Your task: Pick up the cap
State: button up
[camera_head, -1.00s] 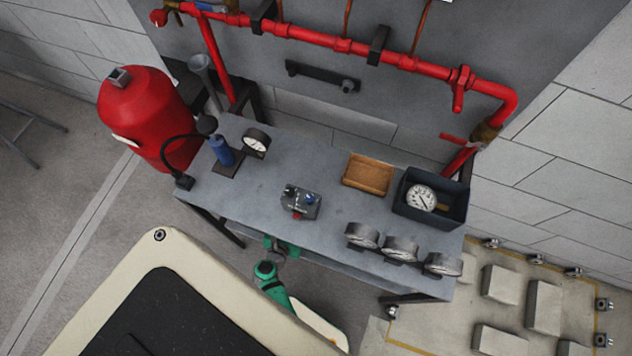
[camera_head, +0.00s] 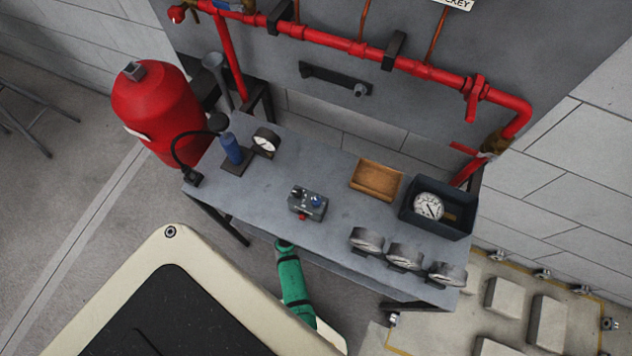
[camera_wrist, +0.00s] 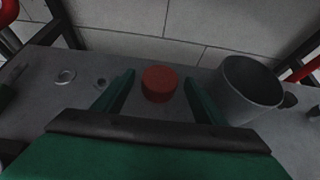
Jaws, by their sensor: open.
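A round red cap (camera_wrist: 160,84) stands on a grey surface in the wrist view. The two green fingers of my gripper (camera_wrist: 160,77) are spread apart, one on each side of the cap, with gaps to it on both sides. I cannot tell how far the fingertips reach around it. In the head view my green arm reaches in at the table's front edge, and the gripper is hidden under the tabletop. The cap does not show there.
A grey metal cup (camera_wrist: 247,88) stands close right of my right finger. A metal ring (camera_wrist: 65,76) lies at left. In the head view the grey table (camera_head: 262,195) holds gauges, a black bin (camera_head: 437,208) and an orange-brown tray (camera_head: 376,179).

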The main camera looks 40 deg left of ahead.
jog(key=shift+c, duration=0.6)
jog(key=c, duration=1.1)
